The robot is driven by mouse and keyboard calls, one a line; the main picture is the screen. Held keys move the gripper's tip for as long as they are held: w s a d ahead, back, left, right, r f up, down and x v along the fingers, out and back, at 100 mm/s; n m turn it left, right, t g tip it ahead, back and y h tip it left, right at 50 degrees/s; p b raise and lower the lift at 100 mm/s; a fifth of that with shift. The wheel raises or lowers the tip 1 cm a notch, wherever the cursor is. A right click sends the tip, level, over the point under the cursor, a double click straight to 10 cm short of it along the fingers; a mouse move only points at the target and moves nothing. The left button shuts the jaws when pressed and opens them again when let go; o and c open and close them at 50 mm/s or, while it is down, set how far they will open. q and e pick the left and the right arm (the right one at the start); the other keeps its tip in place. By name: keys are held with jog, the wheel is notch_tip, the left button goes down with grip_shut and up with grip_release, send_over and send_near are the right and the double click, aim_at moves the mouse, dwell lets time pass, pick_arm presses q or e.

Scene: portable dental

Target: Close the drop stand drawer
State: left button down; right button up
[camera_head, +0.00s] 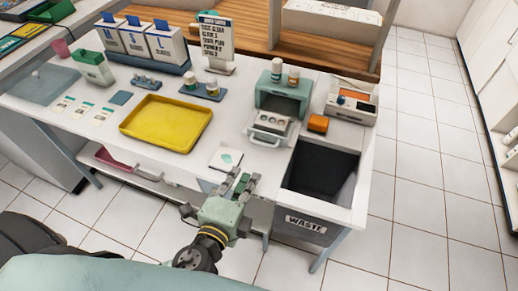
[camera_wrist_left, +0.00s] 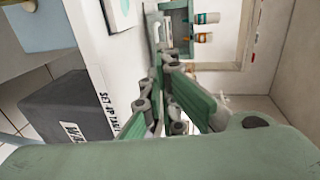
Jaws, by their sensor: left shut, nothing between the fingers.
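The drop stand (camera_head: 283,92) is a teal box on the white table, with small bottles on top. Its drawer (camera_head: 270,125) sticks out at the front, with a pale front and handle and round items inside. In the left wrist view the stand (camera_wrist_left: 177,18) shows at the top, with its bottles to the right; my fingers partly hide the drawer. My left gripper (camera_head: 245,183) is shut and empty at the table's front edge, in front of the drawer and apart from it. It also shows in the left wrist view (camera_wrist_left: 160,78). My right gripper is not in view.
A white card (camera_head: 226,158) lies left of the drawer, beside a yellow tray (camera_head: 168,122). An orange block (camera_head: 318,123) and a white device (camera_head: 350,101) stand to the right. A dark waste bin (camera_head: 320,170) opens at the table's right front.

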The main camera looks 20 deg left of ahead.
pick_arm(q)
jog(key=p, duration=0.2)
send_near(274, 115)
jog(key=s, duration=0.1)
jog(key=s+f, duration=0.1)
jog(key=s, duration=0.1)
jog(key=s+f, duration=0.1)
jog(key=shift+s+f, duration=0.15)
jog(key=shift+s, duration=0.05)
jog(key=x, duration=0.4)
jog(key=r+x, duration=0.1)
jog(key=x, duration=0.2)
jog(key=r+b+x, duration=0.1)
jog(key=x, duration=0.3)
jog(key=shift+w+d+r, duration=0.1)
jog(key=shift+w, duration=0.45)
jog(key=shift+w+r, duration=0.1)
jog(key=shift+w, duration=0.05)
jog(key=shift+r, duration=0.2)
